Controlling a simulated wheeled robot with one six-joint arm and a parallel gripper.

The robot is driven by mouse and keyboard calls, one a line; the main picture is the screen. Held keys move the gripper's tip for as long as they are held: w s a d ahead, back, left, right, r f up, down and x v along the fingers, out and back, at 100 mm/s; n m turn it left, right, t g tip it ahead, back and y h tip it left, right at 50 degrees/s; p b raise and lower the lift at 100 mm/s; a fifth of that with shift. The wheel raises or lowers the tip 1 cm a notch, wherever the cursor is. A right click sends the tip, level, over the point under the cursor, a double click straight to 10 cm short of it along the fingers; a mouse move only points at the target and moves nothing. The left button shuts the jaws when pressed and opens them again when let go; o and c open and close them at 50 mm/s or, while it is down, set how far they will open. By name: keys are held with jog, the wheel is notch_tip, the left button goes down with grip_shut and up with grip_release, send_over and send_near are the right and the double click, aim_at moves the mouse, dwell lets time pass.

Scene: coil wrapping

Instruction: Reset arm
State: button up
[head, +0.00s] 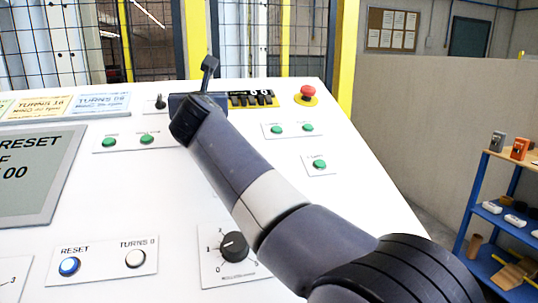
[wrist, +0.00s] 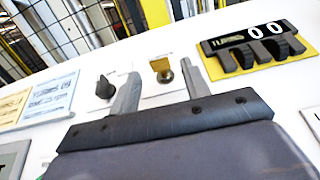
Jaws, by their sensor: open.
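My gripper (head: 209,66) is over the far part of the white control panel (head: 190,200), with my arm reaching up from the lower right in the head view. In the wrist view my gripper (wrist: 161,80) has its two grey fingers apart and nothing between them. A black knob (wrist: 105,88) shows just left of the left finger. I cannot tell whether the fingers touch the panel.
The turns counter (wrist: 250,45) reads 00. A red emergency button (head: 307,92) is right of my gripper. The RESET button (head: 69,266) is blue, beside a white TURNS 0 button (head: 135,259). A black dial (head: 234,246) is near my arm. Yellow-posted fencing (head: 345,50) stands behind.

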jog(key=shift+x, duration=0.95)
jog(key=b+v, duration=0.1)
jog(key=v, duration=1)
jog(key=shift+b, duration=0.3)
jog(key=p+x, duration=0.2)
jog(key=x, duration=0.9)
jog(key=shift+w+r+n+y+p, duration=0.2)
jog(key=shift+n+y+p, duration=0.1)
jog(key=shift+p, duration=0.3)
jog(key=shift+s+d+r+n+g+y+p, duration=0.1)
jog(key=shift+s+d+n+g+y+p, duration=0.15)
jog(key=shift+n+y+p, duration=0.45)
jog(key=p, duration=0.2)
jog(key=shift+w+n+y+p, duration=0.2)
jog(key=shift+n+y+p, duration=0.15)
jog(key=shift+n+y, duration=0.05)
jog(key=shift+n+g+y+p, duration=0.3)
jog(key=shift+g+p, duration=0.05)
jog(key=shift+p, duration=0.5)
